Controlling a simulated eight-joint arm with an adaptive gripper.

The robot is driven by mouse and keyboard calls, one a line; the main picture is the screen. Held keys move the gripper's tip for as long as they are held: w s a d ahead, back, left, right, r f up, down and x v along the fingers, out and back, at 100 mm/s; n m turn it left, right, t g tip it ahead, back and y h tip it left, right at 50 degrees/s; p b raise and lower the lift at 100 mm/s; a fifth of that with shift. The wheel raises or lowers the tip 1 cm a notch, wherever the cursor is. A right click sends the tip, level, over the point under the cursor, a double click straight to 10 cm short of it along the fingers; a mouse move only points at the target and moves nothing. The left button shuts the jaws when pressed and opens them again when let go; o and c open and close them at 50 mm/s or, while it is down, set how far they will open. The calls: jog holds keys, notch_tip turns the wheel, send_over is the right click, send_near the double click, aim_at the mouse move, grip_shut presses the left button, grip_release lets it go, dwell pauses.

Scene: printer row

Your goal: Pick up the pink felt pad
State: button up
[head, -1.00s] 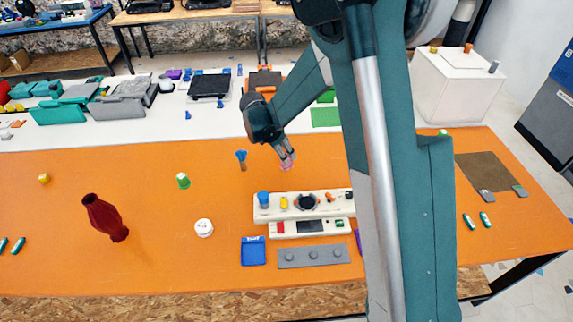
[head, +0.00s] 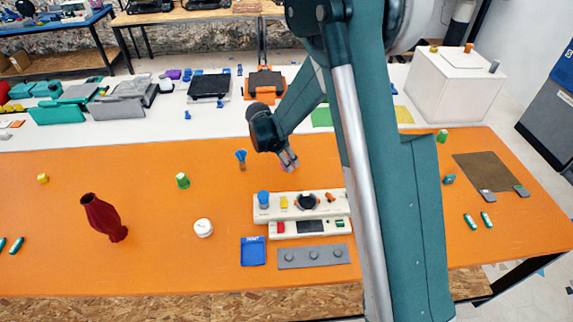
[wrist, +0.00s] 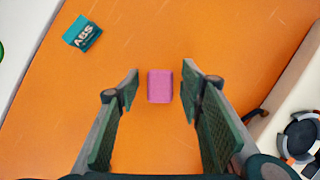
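The pink felt pad (wrist: 160,86) is a small pink block shape lying on the orange table top, near the middle of the wrist view. My gripper (wrist: 160,80) is open, with one dark finger on each side of the pad in the picture and a gap to each. The fingers look to be above the table; the pad is not held. In the head view my gripper (head: 289,162) points down over the orange surface, behind the white control panel. The pad cannot be made out clearly there, as the fingers cover that spot.
The white control panel (head: 272,211) stands in front of my gripper and shows at the right of the wrist view. A blue-topped peg (head: 241,157) is left of my gripper. A teal ABS box (wrist: 83,34) lies at upper left. Orange table (wrist: 60,110) around the pad is clear.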

dwell(0.4)
jog(key=c, duration=1)
jog(key=shift+r, duration=0.15)
jog(key=shift+r+p, duration=0.7)
jog(key=shift+r, duration=4.15)
